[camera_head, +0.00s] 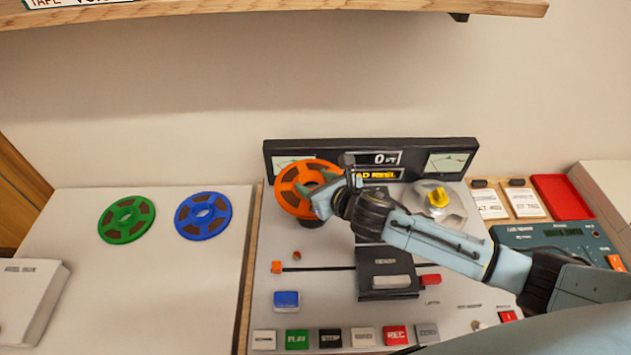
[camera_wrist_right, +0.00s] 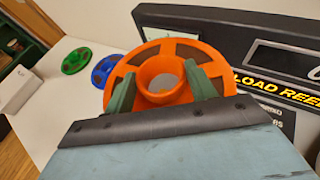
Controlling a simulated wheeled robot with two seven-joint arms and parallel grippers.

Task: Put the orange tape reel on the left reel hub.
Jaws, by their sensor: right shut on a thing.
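The orange tape reel (camera_head: 288,187) is at the upper left of the tape machine in the head view, just in front of the black meter panel. My right gripper (camera_head: 322,195) is shut on it. In the right wrist view the two green fingers of the gripper (camera_wrist_right: 165,92) grip the raised centre ring of the orange reel (camera_wrist_right: 200,55). A dark round part (camera_head: 311,222) shows just below the reel's lower edge, likely the left hub. Whether the reel touches it or hovers over it I cannot tell. My left gripper is in neither view.
A green reel (camera_head: 127,219) and a blue reel (camera_head: 203,215) lie on the white table at left. The black panel (camera_head: 270,157) stands behind. A wooden shelf (camera_head: 300,10) hangs above. Buttons line the machine's front.

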